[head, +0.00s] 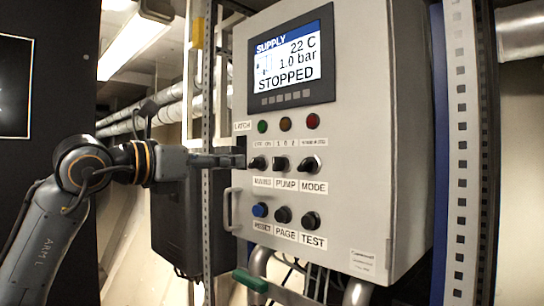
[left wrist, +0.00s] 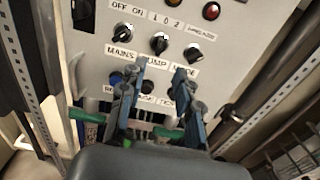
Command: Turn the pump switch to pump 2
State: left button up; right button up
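The pump switch (head: 281,163) is a black rotary knob in the middle of a row of three on the grey control box. It also shows in the left wrist view (left wrist: 158,43), under the marks 1 0 2. I cannot tell its pointer's exact position. My left gripper (head: 238,160) is close to the box at its left edge, by the mains switch (head: 257,163). In the left wrist view the gripper (left wrist: 155,80) is open and empty. Its fingers are spread below the pump switch in the picture, with the knob lying between their lines. My right gripper is not in view.
The mode switch (head: 309,164) is right of the pump switch. Below are a blue button (head: 260,210) and black page (head: 283,214) and test (head: 311,220) buttons. A door handle (head: 230,209) projects at the left. The screen (head: 291,62) reads STOPPED.

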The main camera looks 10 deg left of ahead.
aim_at(273, 161)
pick_arm(q)
jog(key=p+x, duration=0.4)
jog(key=x, duration=0.6)
jog(key=shift+d+r+p, duration=0.15)
jog(key=shift+p, duration=0.2)
jog(key=shift+w+d, duration=0.3)
jog(key=shift+w, duration=0.2)
grip_shut()
